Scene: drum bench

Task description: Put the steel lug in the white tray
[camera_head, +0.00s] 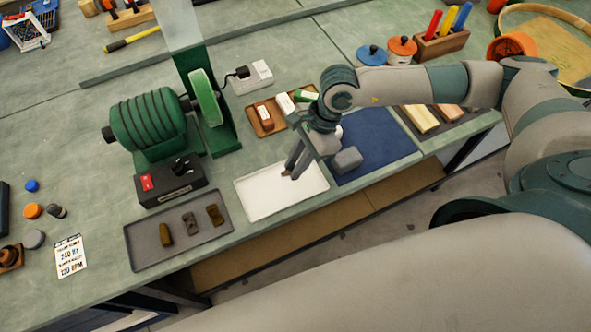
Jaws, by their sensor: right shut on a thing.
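The white tray (262,208) lies on the bench near its front edge and looks empty. My right gripper (291,170) is over the back part of the white tray, pointing down. It is shut on a small grey piece, which looks like the steel lug; the fingers hide most of it, and I cannot tell whether it touches the tray. My left gripper is out of view.
A blue mat (385,150) with a grey block (347,160) adjoins the white tray on the right. A black switch box (170,184) and green drum machine (148,125) stand behind the grey tray. A wooden tray (262,118) with small blocks lies behind the white tray.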

